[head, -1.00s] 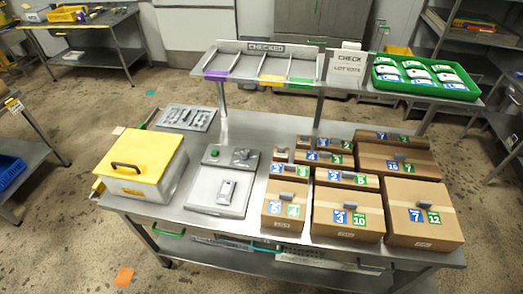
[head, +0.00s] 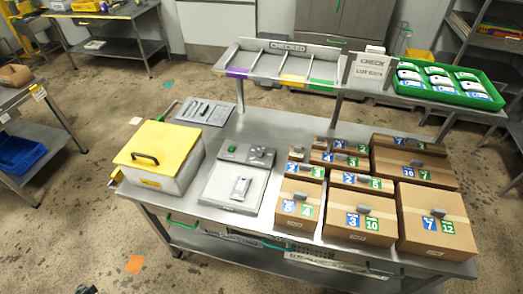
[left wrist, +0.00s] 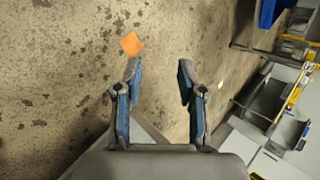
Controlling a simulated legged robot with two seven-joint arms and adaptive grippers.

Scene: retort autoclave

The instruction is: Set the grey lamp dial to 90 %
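The grey lamp dial (head: 262,154) appears to be the dark grey knob on the back right of a flat grey unit (head: 222,190) on the steel table. Its pointer and any scale are too small to read. A green button (head: 232,149) sits to its left, and a small white-faced item (head: 241,187) lies in front. My left gripper (left wrist: 158,68) is open and empty in the left wrist view, over the bare floor, away from the dial. A small dark part at the bottom left edge of the head view may be mine. My right gripper is not in view.
A yellow-lidded box (head: 160,145) stands left of the unit and numbered cardboard boxes (head: 435,220) stand right. A raised shelf with a CHECKED tray (head: 283,65) and a green tray (head: 447,84) runs behind. A strip of tabletop behind the unit is clear.

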